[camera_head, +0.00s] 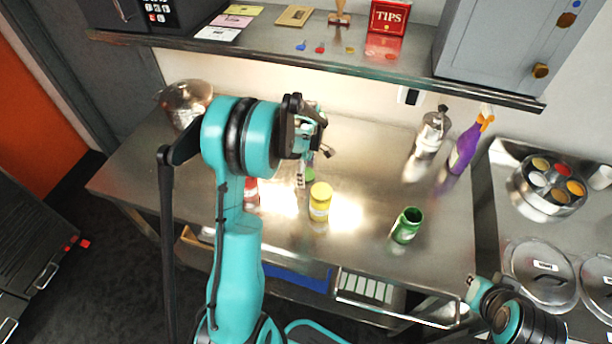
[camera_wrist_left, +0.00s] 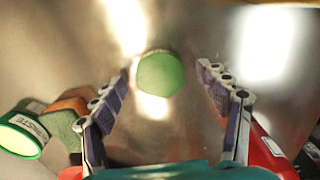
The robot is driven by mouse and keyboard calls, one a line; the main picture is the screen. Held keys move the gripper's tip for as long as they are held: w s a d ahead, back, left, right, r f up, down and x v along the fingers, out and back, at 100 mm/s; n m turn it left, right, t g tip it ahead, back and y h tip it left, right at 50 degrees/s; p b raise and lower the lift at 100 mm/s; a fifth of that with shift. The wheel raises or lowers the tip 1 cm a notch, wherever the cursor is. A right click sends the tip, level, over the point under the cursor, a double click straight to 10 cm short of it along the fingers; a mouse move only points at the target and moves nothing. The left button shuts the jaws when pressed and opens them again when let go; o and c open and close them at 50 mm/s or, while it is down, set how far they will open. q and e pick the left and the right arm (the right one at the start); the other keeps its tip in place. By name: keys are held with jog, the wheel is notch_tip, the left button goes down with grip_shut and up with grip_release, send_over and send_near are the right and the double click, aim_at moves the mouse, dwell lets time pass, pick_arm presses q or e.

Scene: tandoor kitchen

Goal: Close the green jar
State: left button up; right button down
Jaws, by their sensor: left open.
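The green jar (camera_head: 406,226) stands on the steel table, right of centre, with its dark open mouth showing. A round green lid (camera_head: 309,174) lies flat on the table, partly hidden by my left gripper in the head view. In the left wrist view the green lid (camera_wrist_left: 160,74) shows between and beyond the fingertips, with gaps on both sides. My left gripper (camera_head: 302,178) is open and empty above the table; its spread fingers also show in the left wrist view (camera_wrist_left: 166,82). My right arm is at the lower right; its jaw state is unclear.
A yellow jar (camera_head: 320,201) stands between the lid and the green jar. A red container (camera_wrist_left: 268,152) is close to the right finger. A shelf (camera_head: 330,62) overhangs the back.

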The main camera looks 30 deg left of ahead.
aim_at(306, 174)
pick_arm(q)
jog(key=c, duration=0.8)
jog(key=shift+r, duration=0.15)
jog(key=shift+r, duration=0.6)
notch_tip(306, 174, up, 2)
jog(key=shift+r+p, duration=0.25)
jog(key=shift+p, duration=0.35)
jog(key=s+d, duration=0.1)
jog(key=s, duration=0.5)
jog(key=s+d, duration=0.2)
jog(key=s, duration=0.3)
jog(key=s+d+p, duration=0.1)
jog(key=s, duration=0.5)
jog(key=shift+s+d+f, duration=0.15)
jog(key=shift+s+f, duration=0.05)
jog(key=shift+s, duration=0.1)
